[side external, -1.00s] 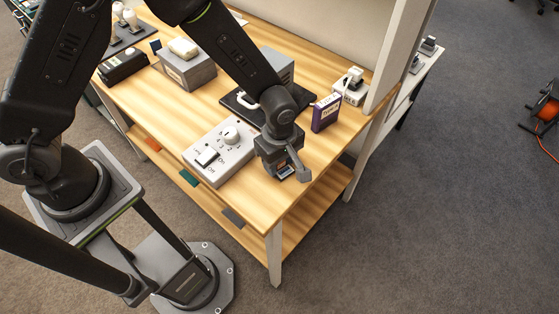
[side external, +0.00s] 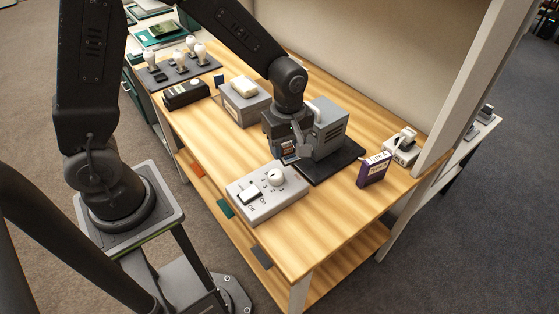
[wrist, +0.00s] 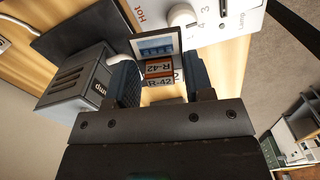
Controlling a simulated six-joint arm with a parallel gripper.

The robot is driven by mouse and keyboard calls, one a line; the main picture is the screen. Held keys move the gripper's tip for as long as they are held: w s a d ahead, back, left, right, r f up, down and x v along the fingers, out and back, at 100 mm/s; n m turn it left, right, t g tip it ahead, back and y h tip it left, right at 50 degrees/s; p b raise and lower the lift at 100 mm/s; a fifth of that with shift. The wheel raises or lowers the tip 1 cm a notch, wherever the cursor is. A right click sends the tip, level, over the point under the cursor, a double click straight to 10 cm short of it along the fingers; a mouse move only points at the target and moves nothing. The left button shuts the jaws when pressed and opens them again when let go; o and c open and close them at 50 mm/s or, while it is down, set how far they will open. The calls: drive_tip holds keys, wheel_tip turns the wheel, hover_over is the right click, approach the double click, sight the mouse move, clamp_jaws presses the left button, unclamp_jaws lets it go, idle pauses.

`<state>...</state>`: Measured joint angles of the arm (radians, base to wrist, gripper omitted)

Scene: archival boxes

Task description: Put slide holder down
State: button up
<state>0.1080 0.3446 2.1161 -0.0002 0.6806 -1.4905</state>
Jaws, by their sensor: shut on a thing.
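My gripper (side external: 292,150) is shut on the slide holder (side external: 289,150). The wrist view shows the slide holder (wrist: 157,60) between the two dark fingers (wrist: 160,88). It has a framed bluish window and labels reading R-42. In the side view, my gripper holds it beside the vented grey housing (side external: 331,124) and behind the white control box (side external: 262,199). The fingers hide part of the holder. I cannot tell whether its lower edge touches anything.
The vented housing stands on a black base (side external: 340,162). A purple box (side external: 374,170) and a white labelled item (side external: 403,148) stand to the right. A grey box (side external: 246,105), a black box (side external: 186,94) and a tray with bulbs (side external: 180,68) lie left. The wooden tabletop's front right (side external: 318,225) is clear.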

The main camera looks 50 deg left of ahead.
drive_tip(key=s+a+n, duration=0.1)
drive_tip(key=s+a, duration=0.5)
drive_tip(key=a, duration=0.6)
drive_tip(key=s+a+n, duration=0.1)
drive_tip(key=s+a, duration=0.5)
drive_tip(key=a, duration=0.6)
hover_over(241, 156)
wheel_tip(241, 156, down, 7)
drive_tip(key=shift+r, duration=0.1)
drive_tip(key=shift+f, duration=1.95)
drive_tip(key=shift+f, duration=0.2)
drive_tip(key=o, duration=0.9)
